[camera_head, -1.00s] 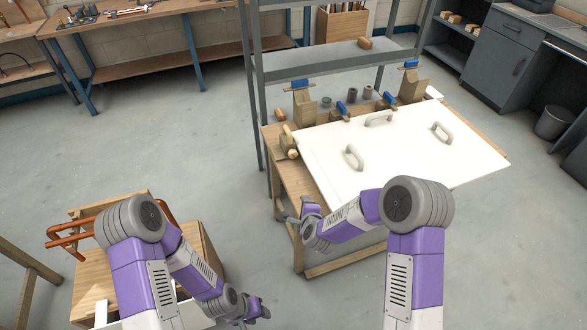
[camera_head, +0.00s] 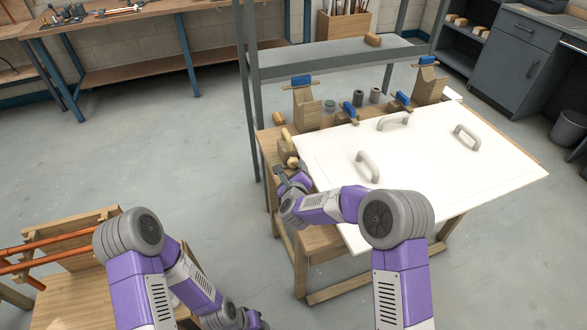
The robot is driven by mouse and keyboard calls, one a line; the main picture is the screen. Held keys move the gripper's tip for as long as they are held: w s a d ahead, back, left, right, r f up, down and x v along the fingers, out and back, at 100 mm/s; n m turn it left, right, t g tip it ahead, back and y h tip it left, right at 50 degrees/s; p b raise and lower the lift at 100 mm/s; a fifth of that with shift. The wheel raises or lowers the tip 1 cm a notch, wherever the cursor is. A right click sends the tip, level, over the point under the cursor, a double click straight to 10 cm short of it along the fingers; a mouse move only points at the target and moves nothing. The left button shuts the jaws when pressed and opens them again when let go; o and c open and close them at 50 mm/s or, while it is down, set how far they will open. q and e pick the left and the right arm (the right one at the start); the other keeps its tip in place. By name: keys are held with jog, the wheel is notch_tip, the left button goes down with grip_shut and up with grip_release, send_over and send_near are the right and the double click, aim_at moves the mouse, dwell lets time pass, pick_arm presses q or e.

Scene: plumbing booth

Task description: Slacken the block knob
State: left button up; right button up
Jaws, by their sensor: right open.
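A small wooden block (camera_head: 288,148) sits at the left edge of the work table, beside the white panel (camera_head: 420,165). A round, pale wooden knob (camera_head: 292,162) shows on its near side. My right gripper (camera_head: 289,177) is open just below and in front of the knob. It looks close to the knob, but I cannot tell whether it touches. Its fingers are small and partly hidden by its own wrist. My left gripper (camera_head: 250,320) is low at the bottom edge, far from the block, and its jaws are cut off by the frame.
Taller wooden blocks with blue-handled clamps (camera_head: 303,100) stand along the table's back, with small grey cylinders (camera_head: 375,95) between. Several white handles (camera_head: 367,166) rise from the panel. A wooden stand with copper pipes (camera_head: 50,240) is at lower left. Open floor lies between.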

aim_at(293, 165)
jog(key=shift+x, duration=1.85)
jog(key=shift+c, duration=0.2)
jog(key=c, duration=1)
jog(key=shift+f+n+t+h, duration=0.1)
jog(key=shift+n+t+h, duration=0.35)
jog(key=shift+n, duration=0.55)
jog(key=o, duration=1)
jog(key=shift+o, duration=0.2)
